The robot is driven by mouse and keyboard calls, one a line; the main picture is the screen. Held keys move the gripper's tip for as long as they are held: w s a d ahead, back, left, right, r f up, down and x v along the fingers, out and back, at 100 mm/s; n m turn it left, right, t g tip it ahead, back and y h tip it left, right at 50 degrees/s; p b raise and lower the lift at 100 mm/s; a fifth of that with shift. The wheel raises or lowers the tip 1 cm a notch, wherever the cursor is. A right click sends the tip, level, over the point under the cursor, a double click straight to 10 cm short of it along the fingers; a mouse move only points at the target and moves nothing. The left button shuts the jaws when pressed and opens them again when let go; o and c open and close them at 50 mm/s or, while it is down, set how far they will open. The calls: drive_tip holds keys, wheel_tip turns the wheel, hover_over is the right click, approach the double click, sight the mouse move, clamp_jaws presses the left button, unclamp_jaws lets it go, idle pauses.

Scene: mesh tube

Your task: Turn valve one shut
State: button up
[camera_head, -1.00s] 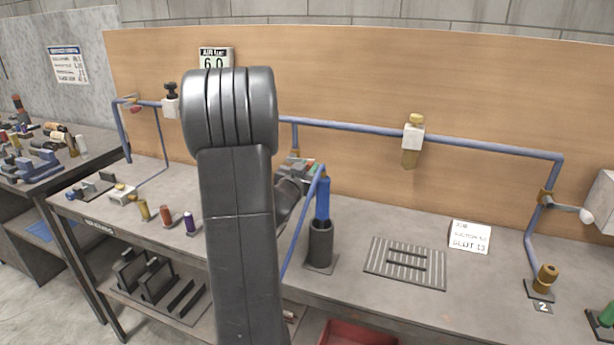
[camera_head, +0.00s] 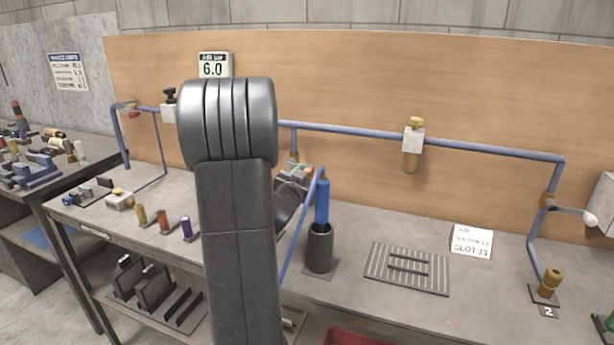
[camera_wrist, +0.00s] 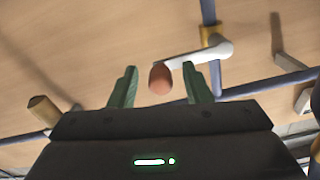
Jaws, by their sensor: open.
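In the wrist view, a pale lever (camera_wrist: 200,55) with an orange-red tip (camera_wrist: 160,79) reaches left from a brass valve body (camera_wrist: 211,35) on a blue pipe. My gripper (camera_wrist: 160,84) is open. Its two green fingers stand on either side of the red tip, apart from it in the picture; I cannot tell how deep the tip sits between them. In the head view, my gripper (camera_head: 296,176) is partly hidden behind my arm, close to a pipe drop at the board. No number for this valve is readable.
Another lever valve (camera_head: 572,212) sits on the right pipe drop above a plate marked 2 (camera_head: 548,311). A black holder (camera_head: 319,248) with a blue tool stands beside my gripper. A slotted grey plate (camera_head: 440,285) lies on the bench. A gauge sign (camera_head: 214,66) reads 6.0.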

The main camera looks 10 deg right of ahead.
drive_tip(key=b+v, duration=0.1)
drive_tip(key=v, duration=1.2)
drive_tip(key=shift+s+a, duration=0.25)
drive_tip(key=shift+s, duration=0.1)
drive_tip(key=p+x, duration=0.1)
drive_tip(key=x, duration=1.3)
drive_tip(key=shift+r, duration=0.15)
